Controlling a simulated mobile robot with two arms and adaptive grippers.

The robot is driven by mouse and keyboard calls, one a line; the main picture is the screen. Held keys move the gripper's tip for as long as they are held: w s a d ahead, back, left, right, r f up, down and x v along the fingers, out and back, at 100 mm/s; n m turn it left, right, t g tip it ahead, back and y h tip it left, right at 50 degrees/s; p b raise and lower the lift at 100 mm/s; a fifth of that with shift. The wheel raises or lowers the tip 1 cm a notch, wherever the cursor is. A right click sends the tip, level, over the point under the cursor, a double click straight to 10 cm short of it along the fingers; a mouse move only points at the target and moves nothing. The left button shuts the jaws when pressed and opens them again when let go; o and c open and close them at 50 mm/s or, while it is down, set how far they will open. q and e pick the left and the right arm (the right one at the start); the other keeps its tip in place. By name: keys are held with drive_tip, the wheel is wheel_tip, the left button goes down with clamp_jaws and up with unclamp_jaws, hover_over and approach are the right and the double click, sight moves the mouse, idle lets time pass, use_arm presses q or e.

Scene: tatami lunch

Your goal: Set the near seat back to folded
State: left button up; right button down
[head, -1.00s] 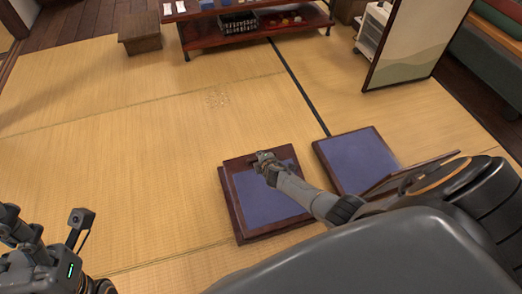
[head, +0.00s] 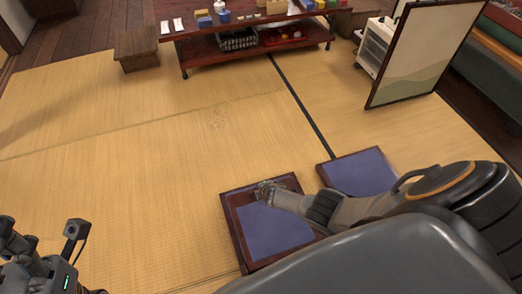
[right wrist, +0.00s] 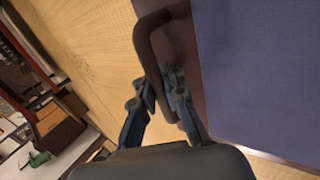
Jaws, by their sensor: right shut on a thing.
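The near seat (head: 233,222) is a dark wooden frame with a blue panel (head: 275,232), low on the tatami in the head view. The panel looks flat or nearly flat over the frame; I cannot tell its exact angle. My right gripper (head: 266,190) is at its far edge. In the right wrist view my right gripper (right wrist: 163,95) is shut on a dark bar handle (right wrist: 150,45) beside the blue panel (right wrist: 262,75). My left gripper (head: 60,275) is at the lower left, partly cut off, apart from the seat; its fingers are unclear.
A second blue-topped seat (head: 360,172) lies just to the right, partly hidden by my right arm. A low table (head: 250,47) with small items stands at the back, a wooden stool (head: 138,48) to its left, and a folding screen (head: 425,52) at the back right. The tatami (head: 110,185) to the left is clear.

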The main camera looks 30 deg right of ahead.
drive_tip(key=shift+s+a+f, duration=0.2)
drive_tip(key=shift+s+f, duration=0.25)
drive_tip(key=c, duration=1.4)
unclamp_jaws()
drive_tip(key=shift+w+d+r, duration=0.1)
drive_tip(key=shift+w+r, duration=0.05)
drive_tip(key=shift+w, duration=0.1)
drive_tip(key=shift+d+r, duration=0.15)
